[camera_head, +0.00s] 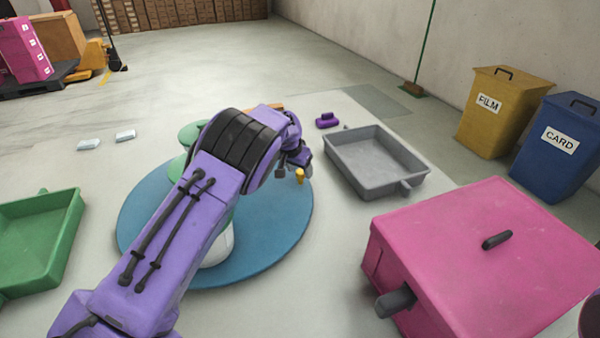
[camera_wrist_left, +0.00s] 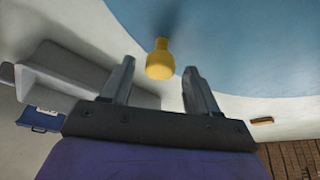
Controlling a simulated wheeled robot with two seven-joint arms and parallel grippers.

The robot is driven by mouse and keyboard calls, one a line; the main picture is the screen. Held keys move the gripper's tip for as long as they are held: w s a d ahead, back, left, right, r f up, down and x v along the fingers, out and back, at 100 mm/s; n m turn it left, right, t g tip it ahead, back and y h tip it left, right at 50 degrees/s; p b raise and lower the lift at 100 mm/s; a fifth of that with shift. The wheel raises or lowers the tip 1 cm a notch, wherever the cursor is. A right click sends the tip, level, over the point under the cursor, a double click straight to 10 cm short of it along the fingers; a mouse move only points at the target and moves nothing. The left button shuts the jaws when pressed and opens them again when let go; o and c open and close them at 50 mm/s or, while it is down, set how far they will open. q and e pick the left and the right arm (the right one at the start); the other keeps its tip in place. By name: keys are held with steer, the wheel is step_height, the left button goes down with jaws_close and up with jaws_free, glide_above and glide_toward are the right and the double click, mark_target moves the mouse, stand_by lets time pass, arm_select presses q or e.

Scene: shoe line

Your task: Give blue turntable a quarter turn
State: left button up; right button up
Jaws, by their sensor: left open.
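The blue turntable (camera_head: 280,232) is a flat round disc on the pale table in the head view, partly hidden by my left arm. A yellow knob (camera_head: 299,175) stands upright near its right rim. In the left wrist view the blue disc (camera_wrist_left: 235,35) fills the upper right, and the yellow knob (camera_wrist_left: 160,62) shows between the two fingertips. My left gripper (camera_head: 294,172) is open at the knob, one finger on each side. I cannot tell whether either finger touches it. A green shape and a white shape on the disc are partly behind my arm. My right gripper is not in view.
A grey tray (camera_head: 378,160) stands right of the turntable, with a small purple object (camera_head: 327,120) behind it. A pink box (camera_head: 490,255) with a dark handle is at front right. A green tray (camera_head: 40,235) is at left. Clear table lies between turntable and pink box.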

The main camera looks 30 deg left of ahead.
arm_select(q)
steer(key=shift+w+f, duration=0.25)
steer(key=shift+f, duration=0.4)
jaws_close()
steer(key=shift+w+a+r, duration=0.1)
steer(key=shift+r, duration=0.05)
steer(key=shift+w+a+n+y+p, duration=0.3)
steer(key=shift+w+a+n+p, duration=0.3)
steer(key=shift+w+a+p, duration=0.5)
jaws_free()
